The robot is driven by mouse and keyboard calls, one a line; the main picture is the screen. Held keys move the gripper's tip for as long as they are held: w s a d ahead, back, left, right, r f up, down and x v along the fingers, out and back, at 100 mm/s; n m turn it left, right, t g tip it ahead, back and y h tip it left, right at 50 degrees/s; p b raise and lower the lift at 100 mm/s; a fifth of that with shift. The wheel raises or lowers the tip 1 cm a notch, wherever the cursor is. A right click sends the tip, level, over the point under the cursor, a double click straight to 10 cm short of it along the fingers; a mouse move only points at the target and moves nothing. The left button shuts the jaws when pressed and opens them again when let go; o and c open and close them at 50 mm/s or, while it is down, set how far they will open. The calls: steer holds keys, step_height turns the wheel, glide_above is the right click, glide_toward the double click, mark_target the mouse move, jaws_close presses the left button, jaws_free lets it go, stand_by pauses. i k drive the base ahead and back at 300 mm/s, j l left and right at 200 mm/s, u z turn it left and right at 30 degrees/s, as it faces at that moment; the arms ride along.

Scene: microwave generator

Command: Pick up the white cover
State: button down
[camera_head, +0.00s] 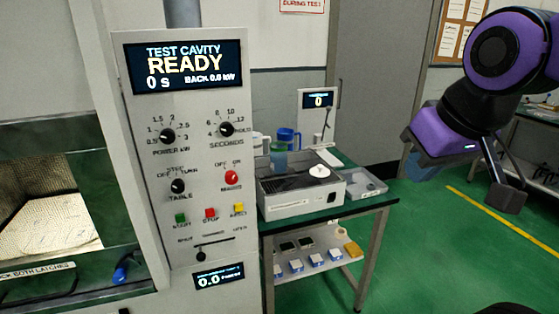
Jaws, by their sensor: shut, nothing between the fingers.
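A small white round piece with a dark knob-like top (319,172) lies on the dark top of a grey-white box (303,204); it looks like the white cover, though it is too small to be certain. The box stands on a green-topped table (381,203) right of the control panel. My gripper (508,196) hangs from the purple arm at the upper right, over the floor. It is shut and empty, pointing down, well apart from the table and the white piece.
A teal cup (278,157) and a blue jug (288,139) stand at the box's back left. A clear tray (366,184) lies at its right. A small display stand (318,111) rises behind. The control panel (190,160) stands at left. Green floor (440,260) is open at right.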

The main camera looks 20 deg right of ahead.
mark_target(320, 171)
steer(key=i+z, duration=0.35)
steer(key=i+j+z, duration=0.2)
steer(key=i+z, duration=0.15)
steer(key=i, duration=0.15)
steer(key=i+j+z, duration=0.35)
steer(key=i+l, duration=0.05)
steer(key=l, duration=0.05)
